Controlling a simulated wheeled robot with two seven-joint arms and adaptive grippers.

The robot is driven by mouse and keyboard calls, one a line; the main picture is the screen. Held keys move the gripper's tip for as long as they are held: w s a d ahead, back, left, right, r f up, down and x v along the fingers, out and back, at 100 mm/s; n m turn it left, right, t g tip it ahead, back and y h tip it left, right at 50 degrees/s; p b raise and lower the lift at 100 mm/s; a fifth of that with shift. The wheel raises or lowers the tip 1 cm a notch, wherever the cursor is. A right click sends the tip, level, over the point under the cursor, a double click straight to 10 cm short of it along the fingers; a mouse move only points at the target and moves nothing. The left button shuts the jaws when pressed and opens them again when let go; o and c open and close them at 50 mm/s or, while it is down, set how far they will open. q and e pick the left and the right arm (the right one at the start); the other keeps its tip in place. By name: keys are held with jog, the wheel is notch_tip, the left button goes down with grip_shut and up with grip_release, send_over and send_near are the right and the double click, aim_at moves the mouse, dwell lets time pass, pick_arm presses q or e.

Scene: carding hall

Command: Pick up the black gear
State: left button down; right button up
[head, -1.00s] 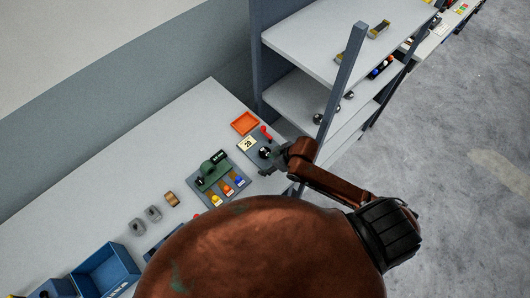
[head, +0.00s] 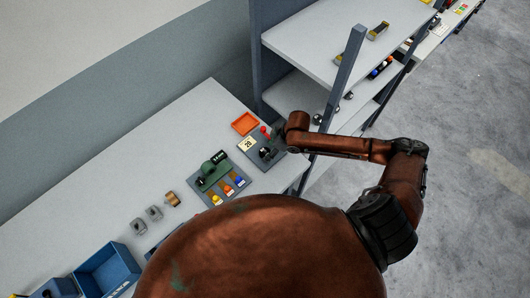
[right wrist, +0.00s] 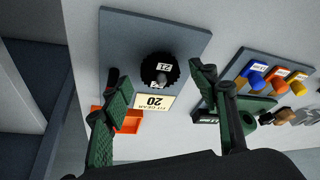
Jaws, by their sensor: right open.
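The black gear (right wrist: 158,70) sits on a grey board (right wrist: 187,30) in the right wrist view, with a post at its middle and a small white label on it. In the head view the black gear (head: 267,153) shows small at the right end of the bench, partly behind my gripper. My right gripper (right wrist: 155,71) is open and empty. Its two green fingers stand either side of the gear in the picture; I cannot tell how far above it they are. In the head view my right gripper (head: 277,141) is over the board. My left gripper is not in view.
A card reading 20 (right wrist: 154,102) lies beside the gear, with an orange tray (right wrist: 129,121) past it. A board with blue, yellow and orange pieces (head: 226,188) is close by. A shelf rack with an upright post (head: 340,80) stands close to my right arm.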

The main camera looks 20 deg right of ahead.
jog(key=shift+x, duration=1.1)
jog(key=shift+w, duration=0.1)
jog(key=c, duration=1.3)
jog(key=shift+r, duration=0.1)
jog(key=shift+c, duration=0.2)
jog(key=shift+r, duration=0.55)
notch_tip(320, 180, up, 2)
jog(key=shift+r+b, duration=0.1)
jog(key=shift+b, duration=0.35)
jog(key=s+d+r+p, duration=0.4)
jog(key=s+d+r, duration=0.1)
jog(key=s+r, duration=0.8)
jog(key=shift+r, duration=0.3)
